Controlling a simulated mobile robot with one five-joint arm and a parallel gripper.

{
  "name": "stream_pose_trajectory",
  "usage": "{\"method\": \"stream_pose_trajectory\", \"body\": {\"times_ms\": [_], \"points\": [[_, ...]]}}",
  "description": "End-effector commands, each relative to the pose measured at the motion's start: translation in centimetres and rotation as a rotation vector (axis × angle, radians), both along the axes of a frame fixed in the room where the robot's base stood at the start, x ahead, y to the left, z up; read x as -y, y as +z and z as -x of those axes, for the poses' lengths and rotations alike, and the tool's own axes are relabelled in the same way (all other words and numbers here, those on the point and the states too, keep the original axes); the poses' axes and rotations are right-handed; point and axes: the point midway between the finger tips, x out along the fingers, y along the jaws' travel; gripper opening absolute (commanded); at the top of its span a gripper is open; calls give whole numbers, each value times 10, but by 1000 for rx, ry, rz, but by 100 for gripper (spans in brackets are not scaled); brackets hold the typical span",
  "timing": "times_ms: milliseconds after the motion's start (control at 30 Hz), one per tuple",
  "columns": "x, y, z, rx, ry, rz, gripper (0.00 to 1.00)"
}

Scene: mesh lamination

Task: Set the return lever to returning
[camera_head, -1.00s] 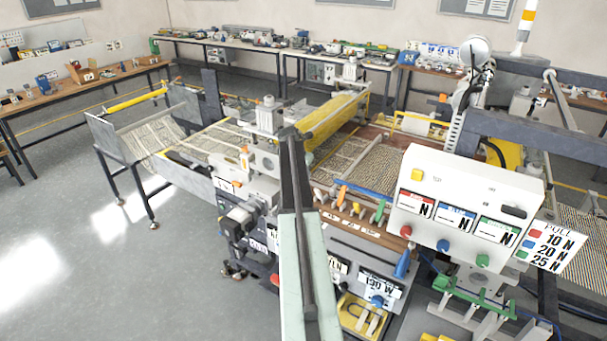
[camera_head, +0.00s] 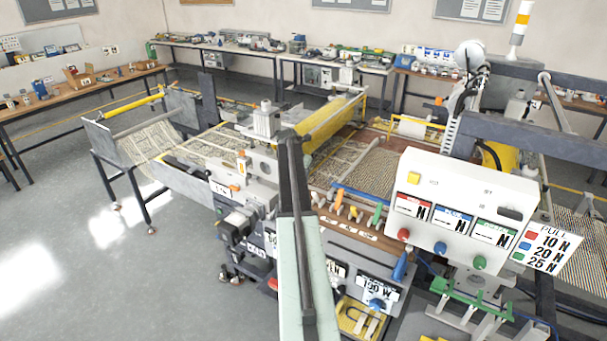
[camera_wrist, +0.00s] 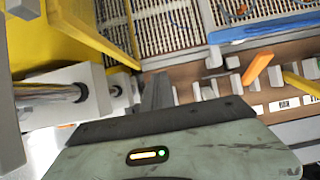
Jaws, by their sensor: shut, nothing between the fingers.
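A row of small levers stands on a brown ledge at the front of the machine. An orange lever (camera_head: 339,196), a yellow lever (camera_head: 353,212) and a green lever (camera_head: 377,214) show in the head view. The wrist view shows the orange lever (camera_wrist: 257,66) tilted and the yellow lever (camera_wrist: 301,84) to its right. I cannot tell which lever is the return lever. My gripper (camera_wrist: 158,90) is shut and empty, to the left of the orange lever in the wrist view. In the head view my arm hides part of the machine left of the levers.
A blue bar (camera_wrist: 262,28) lies behind the levers. A yellow frame (camera_wrist: 75,30) and a grey block with a cylinder (camera_wrist: 62,95) are close on the left in the wrist view. A white control box (camera_head: 462,205) stands right of the levers. Open floor (camera_head: 90,270) lies at left.

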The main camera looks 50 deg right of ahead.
Motion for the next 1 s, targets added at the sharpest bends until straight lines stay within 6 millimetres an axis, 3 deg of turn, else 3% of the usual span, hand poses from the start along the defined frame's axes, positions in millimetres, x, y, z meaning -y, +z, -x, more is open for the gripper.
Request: {"method": "stream_pose_trajectory", "body": {"times_ms": [400,1000], "points": [[-39,68,4,0,1,1,0],[-45,68,2,0,4,0,0]]}}
